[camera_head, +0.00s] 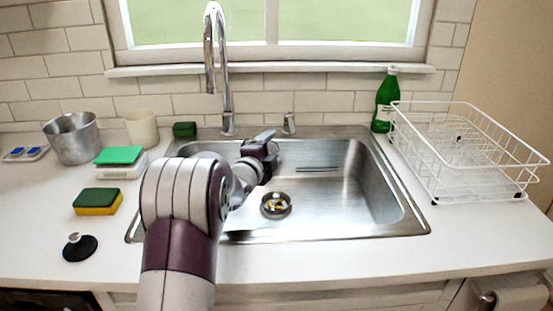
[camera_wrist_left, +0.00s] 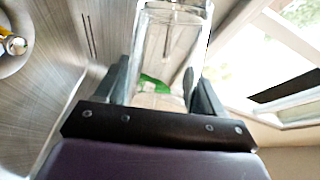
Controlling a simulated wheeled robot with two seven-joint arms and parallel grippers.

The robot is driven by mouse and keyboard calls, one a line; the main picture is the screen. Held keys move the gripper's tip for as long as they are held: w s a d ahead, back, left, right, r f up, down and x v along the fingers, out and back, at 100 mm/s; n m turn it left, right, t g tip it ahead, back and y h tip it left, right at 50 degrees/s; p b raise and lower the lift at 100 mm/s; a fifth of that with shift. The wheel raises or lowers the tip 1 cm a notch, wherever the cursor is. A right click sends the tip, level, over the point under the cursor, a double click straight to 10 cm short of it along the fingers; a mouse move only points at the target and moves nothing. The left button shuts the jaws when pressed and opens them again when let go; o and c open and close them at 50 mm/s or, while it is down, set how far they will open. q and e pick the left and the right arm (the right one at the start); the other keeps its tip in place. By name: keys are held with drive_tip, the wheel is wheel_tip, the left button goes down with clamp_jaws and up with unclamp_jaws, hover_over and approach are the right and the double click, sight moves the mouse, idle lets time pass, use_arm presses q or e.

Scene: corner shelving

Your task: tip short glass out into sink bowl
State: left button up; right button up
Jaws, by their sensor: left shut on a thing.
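My left gripper (camera_head: 264,143) is over the back left part of the sink bowl (camera_head: 345,195). In the left wrist view its fingers are shut on a clear short glass (camera_wrist_left: 172,45). The glass appears tilted; I cannot make it out clearly in the head view, where my arm and gripper cover that area. A green patch shows through the glass; I cannot tell whether it is inside or behind it. The steel sink drain (camera_head: 276,204), with small yellowish bits in it, also shows in the left wrist view (camera_wrist_left: 14,48). My right gripper is not in view.
The faucet (camera_head: 220,70) rises behind the sink. A white wire rack (camera_head: 465,150) and a green bottle (camera_head: 386,100) stand right. On the left counter are a metal pot (camera_head: 72,138), a cream cup (camera_head: 142,128), a sponge (camera_head: 97,202) and a black stopper (camera_head: 80,248).

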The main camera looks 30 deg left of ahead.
use_arm(q)
drive_tip(key=a+n+p, duration=0.1)
drive_tip(key=n+p, duration=0.1)
drive_tip(key=p, duration=0.2)
drive_tip(key=n+g+h+p, duration=0.1)
drive_tip(key=n+p, duration=0.1)
drive_tip(key=p, duration=0.3)
drive_tip(key=a+f+n+g+h+p, duration=0.1)
drive_tip(key=n+p, duration=0.1)
drive_tip(key=p, duration=0.3)
drive_tip(key=shift+w+a+n, duration=0.3)
drive_tip(key=shift+a, duration=0.05)
drive_tip(key=a+p, duration=0.1)
drive_tip(key=a+n+h+p, duration=0.1)
drive_tip(key=p, duration=0.1)
drive_tip(key=f+n+p, duration=0.1)
drive_tip(key=p, duration=0.1)
drive_tip(key=shift+w+a+f+g, duration=0.1)
drive_tip(key=shift+w+a+g, duration=0.25)
drive_tip(key=shift+a+g, duration=0.05)
drive_tip(key=shift+w+a+f+n+g+h+p, duration=0.2)
drive_tip(key=shift+a+f+n+h+p, duration=0.35)
drive_tip(key=shift+a+n, duration=0.3)
drive_tip(key=shift+w+a+f+n+g+h+p, duration=0.1)
drive_tip(key=shift+w+a+f+n+h+p, duration=0.2)
drive_tip(key=shift+a+f+n+h, duration=0.45)
drive_tip(key=shift+s+r, duration=0.1)
drive_tip(key=shift+r, duration=0.1)
